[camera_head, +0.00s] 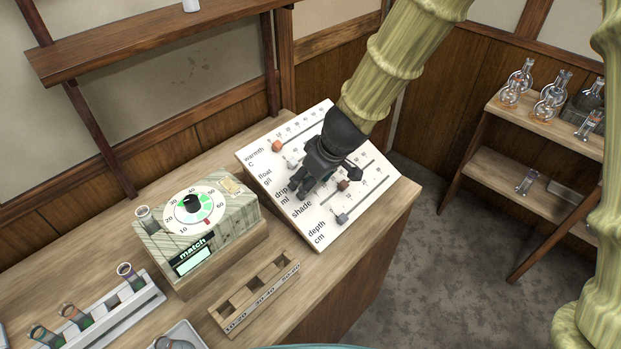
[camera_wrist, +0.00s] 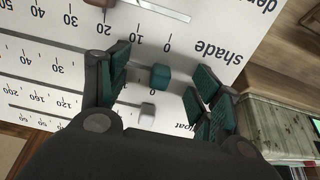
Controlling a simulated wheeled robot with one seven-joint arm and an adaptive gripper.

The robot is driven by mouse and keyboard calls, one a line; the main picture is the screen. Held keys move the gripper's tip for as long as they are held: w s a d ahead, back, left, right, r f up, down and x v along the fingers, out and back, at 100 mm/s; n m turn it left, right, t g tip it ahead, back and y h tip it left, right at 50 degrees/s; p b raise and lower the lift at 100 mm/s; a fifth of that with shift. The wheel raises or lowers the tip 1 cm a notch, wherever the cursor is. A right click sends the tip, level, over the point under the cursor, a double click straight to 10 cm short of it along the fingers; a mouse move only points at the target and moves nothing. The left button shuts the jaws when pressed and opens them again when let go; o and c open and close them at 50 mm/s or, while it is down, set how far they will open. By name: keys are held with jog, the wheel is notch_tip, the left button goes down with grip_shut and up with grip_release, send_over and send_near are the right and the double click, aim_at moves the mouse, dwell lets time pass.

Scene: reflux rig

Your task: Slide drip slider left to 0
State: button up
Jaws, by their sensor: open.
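The white slider panel (camera_head: 322,240) lies tilted on the bench, with rows labelled warmth, float, drip, shade and depth. My gripper (camera_head: 305,186) is low over its left part and hides the drip knob in the head view. In the wrist view the panel appears upside down. There the teal drip knob (camera_wrist: 160,76) stands between the open fingers of my gripper (camera_wrist: 162,82), with a gap on both sides. The knob is close to the 0 mark of its scale. The drip label is hidden there by a finger.
Neighbouring knobs are close: the white float knob (camera_wrist: 147,110) and the brown shade knob (camera_head: 343,185). The orange warmth knob (camera_head: 277,146) and grey depth knob (camera_head: 342,217) sit farther out. A dial box (camera_head: 222,228) and wooden rack (camera_head: 257,298) stand left and in front of the panel.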

jog(key=p+v, duration=0.4)
jog(key=v, duration=0.2)
jog(key=shift+r+p, duration=0.35)
jog(key=shift+s+d, duration=0.1)
jog(key=shift+s, duration=0.05)
dwell(0.7)
